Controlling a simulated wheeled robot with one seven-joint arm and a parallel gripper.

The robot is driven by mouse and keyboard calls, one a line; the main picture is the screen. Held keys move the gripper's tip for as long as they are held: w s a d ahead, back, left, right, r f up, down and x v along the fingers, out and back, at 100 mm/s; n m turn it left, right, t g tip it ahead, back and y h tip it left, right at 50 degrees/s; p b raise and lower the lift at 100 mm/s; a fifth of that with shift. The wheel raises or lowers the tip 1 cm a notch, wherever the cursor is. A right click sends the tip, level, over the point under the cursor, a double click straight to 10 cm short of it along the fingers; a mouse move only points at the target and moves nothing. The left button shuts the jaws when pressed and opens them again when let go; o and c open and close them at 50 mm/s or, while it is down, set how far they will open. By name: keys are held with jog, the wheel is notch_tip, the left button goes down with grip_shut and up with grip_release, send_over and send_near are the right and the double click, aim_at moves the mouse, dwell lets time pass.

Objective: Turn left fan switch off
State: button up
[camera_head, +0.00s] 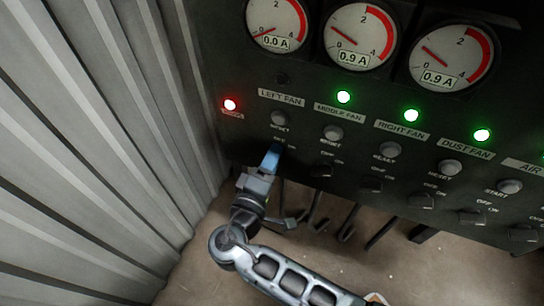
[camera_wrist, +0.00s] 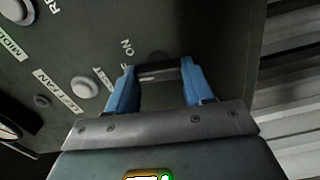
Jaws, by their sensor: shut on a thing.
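The left fan switch (camera_wrist: 160,72) shows in the wrist view as a dark knob between my fingertips. My gripper (camera_wrist: 158,78) has its two blue fingers on either side of the knob and is shut on it. In the head view, my gripper (camera_head: 272,158) is at the panel below the "LEFT FAN" label (camera_head: 281,98) and hides the switch. The left gauge (camera_head: 275,22) reads 0.0 A. The lamp above the left fan label (camera_head: 282,79) is dark, and a red lamp (camera_head: 230,105) to its left is lit.
The middle fan switch (camera_head: 320,170) and several other knobs continue to the right along the dark panel. Green lamps glow over the other fan labels. A grey corrugated wall (camera_head: 95,130) stands close on the left. Dark hooks (camera_head: 317,212) hang below the panel.

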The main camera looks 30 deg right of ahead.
jog(key=shift+n, duration=0.7)
jog(key=shift+p, duration=0.3)
jog(key=o, duration=1)
jog(key=shift+o, duration=0.2)
jog(key=shift+a, duration=0.1)
jog(key=b+v, duration=0.1)
jog(key=v, duration=0.6)
jog(key=shift+s+a, duration=0.2)
jog(key=shift+s, duration=0.05)
